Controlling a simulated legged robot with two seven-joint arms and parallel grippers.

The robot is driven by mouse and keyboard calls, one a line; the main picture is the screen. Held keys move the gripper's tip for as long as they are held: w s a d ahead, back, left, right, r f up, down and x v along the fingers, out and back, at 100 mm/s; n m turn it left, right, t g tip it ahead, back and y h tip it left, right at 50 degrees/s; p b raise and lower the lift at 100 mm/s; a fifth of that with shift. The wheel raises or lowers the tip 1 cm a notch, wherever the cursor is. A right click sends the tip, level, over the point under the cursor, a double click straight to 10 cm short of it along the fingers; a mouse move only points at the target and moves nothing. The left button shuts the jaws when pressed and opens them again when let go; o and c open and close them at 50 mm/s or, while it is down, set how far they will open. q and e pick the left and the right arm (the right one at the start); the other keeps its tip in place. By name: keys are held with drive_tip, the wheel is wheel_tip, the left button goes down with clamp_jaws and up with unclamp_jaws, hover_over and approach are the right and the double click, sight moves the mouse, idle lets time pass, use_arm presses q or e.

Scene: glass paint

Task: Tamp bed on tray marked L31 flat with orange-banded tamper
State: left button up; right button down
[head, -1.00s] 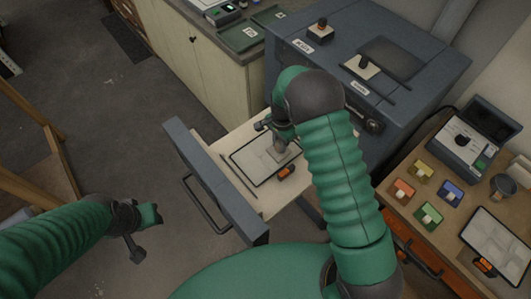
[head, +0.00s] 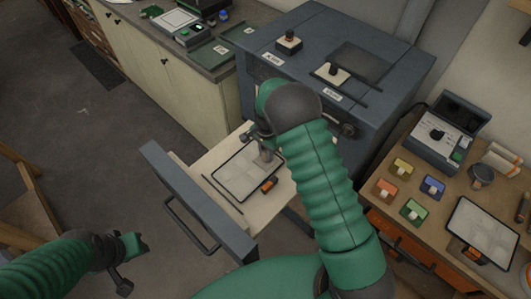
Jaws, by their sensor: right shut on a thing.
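A dark-framed tray with a pale grey bed (head: 240,181) lies on the pulled-out drawer (head: 212,160). An orange-and-black piece (head: 269,185) sits at its right edge; I cannot read a mark on it. My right gripper (head: 262,146) is over the tray's upper right part, shut on a greyish tool (head: 265,157) whose lower end is at or just above the bed. I cannot tell contact, and no orange band shows on the tool. My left gripper (head: 137,244) hangs over the floor at lower left, away from the tray; its jaw opening is unclear.
The blue-grey cabinet (head: 390,75) stands behind the drawer. On the right bench are colored blocks (head: 413,210), another tray (head: 484,231) and a switch box (head: 439,139).

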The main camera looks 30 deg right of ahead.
drive_tip(key=shift+a+f, duration=0.15)
drive_tip(key=shift+f, duration=0.05)
idle(0.4)
idle(0.4)
drive_tip(key=shift+w+r+p, duration=0.1)
drive_tip(key=shift+r+p, duration=0.75)
drive_tip(key=shift+r, duration=0.25)
